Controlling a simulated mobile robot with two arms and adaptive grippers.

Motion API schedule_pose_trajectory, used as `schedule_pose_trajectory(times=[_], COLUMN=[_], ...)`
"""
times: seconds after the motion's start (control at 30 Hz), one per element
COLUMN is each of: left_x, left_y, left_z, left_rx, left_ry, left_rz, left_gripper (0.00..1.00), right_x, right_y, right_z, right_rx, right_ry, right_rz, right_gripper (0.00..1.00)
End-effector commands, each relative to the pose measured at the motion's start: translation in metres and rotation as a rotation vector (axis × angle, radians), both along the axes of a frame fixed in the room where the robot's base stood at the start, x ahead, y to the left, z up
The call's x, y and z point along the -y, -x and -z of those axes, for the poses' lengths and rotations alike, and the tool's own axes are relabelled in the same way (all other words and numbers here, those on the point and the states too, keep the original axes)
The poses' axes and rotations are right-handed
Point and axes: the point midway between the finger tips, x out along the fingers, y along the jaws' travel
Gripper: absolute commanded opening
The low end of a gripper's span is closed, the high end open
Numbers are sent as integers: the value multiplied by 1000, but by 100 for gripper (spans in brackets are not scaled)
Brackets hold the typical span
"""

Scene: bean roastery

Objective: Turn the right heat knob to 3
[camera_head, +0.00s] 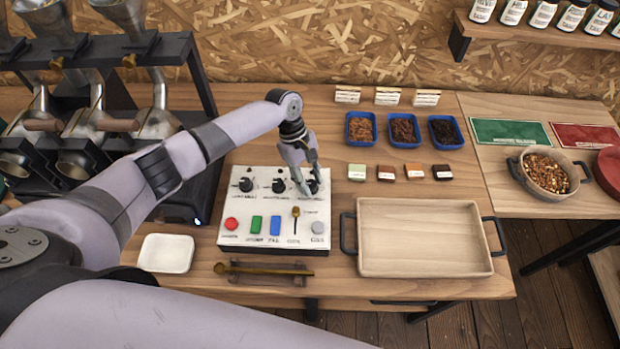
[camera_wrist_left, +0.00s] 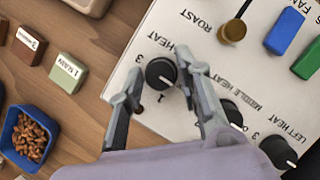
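The white control panel (camera_head: 262,182) lies on the wooden table and carries three black knobs in a row along its far side. The right heat knob (camera_head: 313,187) is partly hidden by my left gripper (camera_head: 308,185). In the left wrist view the right heat knob (camera_wrist_left: 160,73) shows clearly, with the marks 3 and 1 beside it. A small white mark shows on the knob, but its exact setting is hard to read. The fingers of my left gripper (camera_wrist_left: 160,76) are apart, one on each side of the knob; contact is not clear. My right gripper is out of view.
The middle heat knob (camera_head: 278,186) and left heat knob (camera_head: 245,184) are beside it. Buttons and a small lever (camera_head: 295,213) sit nearer the front. A beige tray (camera_head: 420,266) stands right of the panel, and blue bean trays (camera_head: 404,143) stand behind it.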

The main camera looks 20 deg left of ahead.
Motion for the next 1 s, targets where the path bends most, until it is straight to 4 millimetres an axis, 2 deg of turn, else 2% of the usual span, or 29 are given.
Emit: schedule_pose_trajectory(times=[0.07, 0.43, 0.77, 1.0], left_x=[0, 0, 1, 2], left_y=[0, 0, -1, -1], left_z=[0, 0, 0, 0], left_rx=[0, 0, 0, -1], left_ry=[0, 0, 1, 2], left_rz=[0, 0, 50, 201], left_gripper=[25, 0, 0, 0], right_x=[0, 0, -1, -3], right_y=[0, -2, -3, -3], right_z=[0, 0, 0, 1], right_rx=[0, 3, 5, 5], right_ry=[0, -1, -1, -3], right_rz=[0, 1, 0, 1], right_gripper=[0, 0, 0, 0])
